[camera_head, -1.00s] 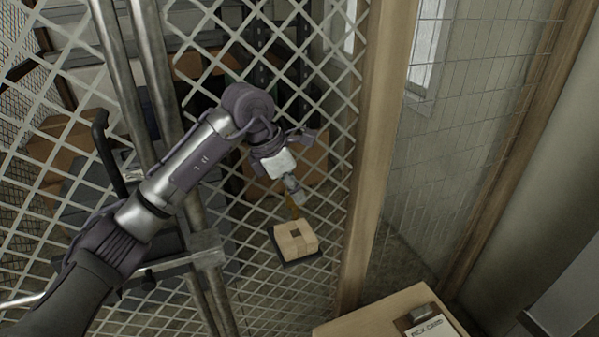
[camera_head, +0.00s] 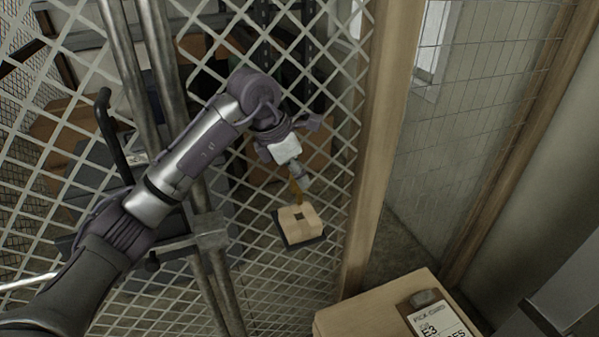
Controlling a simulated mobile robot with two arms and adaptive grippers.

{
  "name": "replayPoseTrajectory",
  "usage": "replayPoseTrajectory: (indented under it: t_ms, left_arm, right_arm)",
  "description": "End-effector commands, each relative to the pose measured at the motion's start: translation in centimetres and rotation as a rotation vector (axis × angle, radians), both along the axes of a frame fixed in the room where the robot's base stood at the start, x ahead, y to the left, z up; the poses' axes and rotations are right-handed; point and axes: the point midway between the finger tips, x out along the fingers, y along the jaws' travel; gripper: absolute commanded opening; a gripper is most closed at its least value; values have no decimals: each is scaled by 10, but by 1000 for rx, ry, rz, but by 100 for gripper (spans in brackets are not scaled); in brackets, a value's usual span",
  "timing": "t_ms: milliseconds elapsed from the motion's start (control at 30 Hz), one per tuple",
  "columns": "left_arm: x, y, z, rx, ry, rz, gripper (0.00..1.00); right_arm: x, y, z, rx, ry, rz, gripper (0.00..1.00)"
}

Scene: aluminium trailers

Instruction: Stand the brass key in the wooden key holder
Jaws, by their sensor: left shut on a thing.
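The wooden key holder (camera_head: 309,224) is a pale block with a dark square hole in its top. It sits on a dark plate in front of the wire mesh. My left gripper (camera_head: 302,182) is above the holder, pointing down, and shut on the brass key (camera_head: 296,191). Only a thin yellowish strip of the key shows, hanging just above the back left part of the block. I cannot tell whether its tip touches the holder. My right gripper is not in view.
A diamond wire mesh (camera_head: 285,262) fills the left and middle, with metal pipes (camera_head: 150,90) in front of it. A wooden post (camera_head: 385,130) stands right of the holder. A box with a pick card (camera_head: 440,322) is at the lower right. Cardboard boxes show behind the mesh.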

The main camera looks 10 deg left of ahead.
Motion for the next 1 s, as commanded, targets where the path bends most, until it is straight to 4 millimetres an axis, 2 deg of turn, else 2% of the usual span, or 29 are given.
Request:
replayPoseTrajectory:
  t_ms: [1000]
  left_arm:
    - [0, 0, -64, 0, 0, -1, 0]
  right_arm:
    - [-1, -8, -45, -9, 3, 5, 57]
